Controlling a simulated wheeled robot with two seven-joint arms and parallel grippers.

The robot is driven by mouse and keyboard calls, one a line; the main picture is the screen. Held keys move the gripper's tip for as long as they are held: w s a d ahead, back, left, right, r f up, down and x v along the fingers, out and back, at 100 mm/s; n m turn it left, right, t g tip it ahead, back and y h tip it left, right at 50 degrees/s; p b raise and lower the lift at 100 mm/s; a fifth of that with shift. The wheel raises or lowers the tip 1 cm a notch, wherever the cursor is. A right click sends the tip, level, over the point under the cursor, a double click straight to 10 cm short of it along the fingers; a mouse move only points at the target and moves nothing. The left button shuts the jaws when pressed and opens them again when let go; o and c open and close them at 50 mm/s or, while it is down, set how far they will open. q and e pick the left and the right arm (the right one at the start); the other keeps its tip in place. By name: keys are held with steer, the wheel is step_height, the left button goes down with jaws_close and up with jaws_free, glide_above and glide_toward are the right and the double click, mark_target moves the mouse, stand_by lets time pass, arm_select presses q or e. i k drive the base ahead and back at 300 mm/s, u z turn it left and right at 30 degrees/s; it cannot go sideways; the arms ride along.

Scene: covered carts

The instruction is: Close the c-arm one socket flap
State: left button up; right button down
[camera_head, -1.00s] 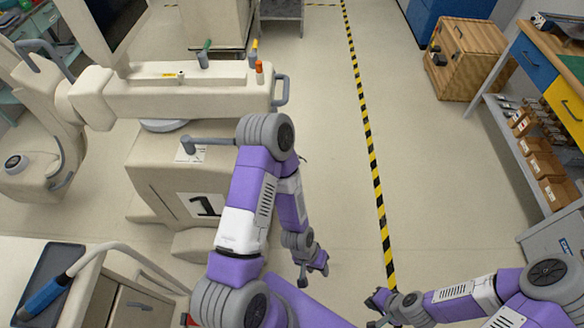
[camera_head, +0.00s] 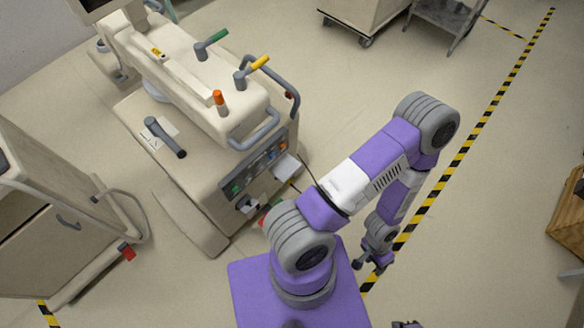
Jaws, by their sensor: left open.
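The c-arm one machine (camera_head: 190,105) stands left of centre, with a dark panel (camera_head: 258,170) of sockets and coloured bits on its near end. A light grey plate (camera_head: 288,167) juts out at the panel's right; it looks like the socket flap standing open, but it is small and partly near my arm. My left gripper (camera_head: 368,264) is open and empty, hanging above the floor to the right of the machine, well apart from the plate. A small dark tip of my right gripper (camera_head: 406,324) shows at the bottom edge; its jaws are cut off.
A beige cart (camera_head: 60,215) with a handle rail stands at the left. Another cart (camera_head: 365,15) and a grey metal stand (camera_head: 445,18) are at the top. A wooden crate (camera_head: 568,215) is at the right edge. Open floor lies right of the machine, crossed by striped tape (camera_head: 470,140).

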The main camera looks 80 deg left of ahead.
mark_target(248, 204)
steer(key=i, duration=0.9)
steer(key=u, duration=4.05)
steer(key=i, duration=0.5)
